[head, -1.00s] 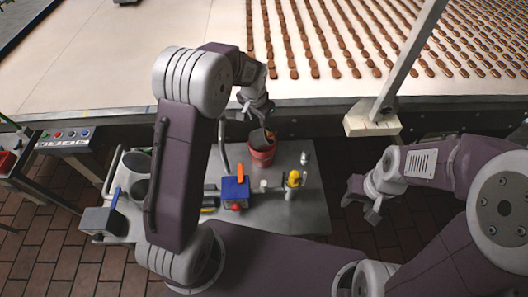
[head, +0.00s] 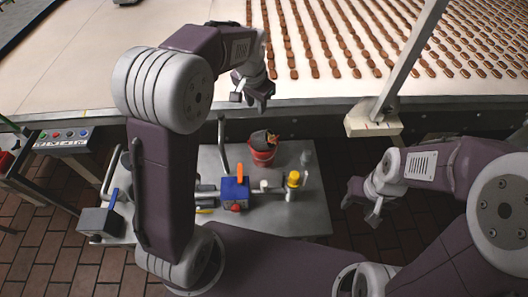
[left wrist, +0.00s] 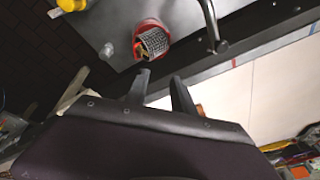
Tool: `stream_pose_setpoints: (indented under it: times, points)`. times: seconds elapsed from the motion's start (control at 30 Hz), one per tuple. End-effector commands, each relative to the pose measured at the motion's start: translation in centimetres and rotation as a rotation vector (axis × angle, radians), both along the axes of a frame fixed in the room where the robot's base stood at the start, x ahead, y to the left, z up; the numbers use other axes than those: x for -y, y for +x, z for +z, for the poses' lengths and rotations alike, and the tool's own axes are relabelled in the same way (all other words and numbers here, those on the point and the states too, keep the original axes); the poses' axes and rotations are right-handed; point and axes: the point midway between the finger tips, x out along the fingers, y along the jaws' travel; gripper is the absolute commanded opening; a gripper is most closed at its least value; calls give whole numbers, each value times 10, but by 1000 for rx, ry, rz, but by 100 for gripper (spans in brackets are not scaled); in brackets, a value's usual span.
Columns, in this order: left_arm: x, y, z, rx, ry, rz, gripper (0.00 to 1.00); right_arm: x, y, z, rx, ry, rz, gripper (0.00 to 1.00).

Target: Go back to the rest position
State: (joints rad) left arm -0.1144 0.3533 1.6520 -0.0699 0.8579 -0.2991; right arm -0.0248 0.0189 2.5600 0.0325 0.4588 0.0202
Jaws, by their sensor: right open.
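My left gripper (head: 250,102) hangs above the near edge of the conveyor, beyond the red bucket in the head view. Its two fingers also show in the left wrist view (left wrist: 160,90), spread apart with nothing visible between them. My right gripper (head: 362,205) is open and empty above the brick floor, to the right of the grey cart. The red bucket (head: 262,157) stands on the cart and holds a dark item. In the left wrist view this item (left wrist: 154,41) has a gridded face inside the bucket (left wrist: 138,28).
The conveyor (head: 190,75) carries rows of brown bars. A slanted post with a pale foot (head: 372,124) stands at its near edge. The grey cart (head: 300,218) bears a blue box (head: 235,192) and a yellow-topped fitting (head: 293,180). Open floor lies around my right gripper.

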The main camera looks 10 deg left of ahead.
Motion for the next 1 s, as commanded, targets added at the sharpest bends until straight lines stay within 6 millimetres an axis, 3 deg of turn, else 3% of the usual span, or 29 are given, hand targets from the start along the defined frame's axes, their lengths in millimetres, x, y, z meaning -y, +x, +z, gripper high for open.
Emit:
stream_pose_setpoints:
  times: [0.43,0.53,0.67,0.9,1.0]
  points:
    - [0,0,0,0,0,0,30,0,0,0,0,0,0,47]
    - [-7,0,14,30,-3,16,30,0,0,0,0,0,0,47]
    - [-23,-57,-5,-45,-14,66,30,0,0,0,0,0,0,47]
    - [-31,-181,-74,-173,-85,295,30,0,0,0,0,0,0,47]
    - [-29,-214,-94,-206,-104,381,30,0,0,0,0,0,0,47]
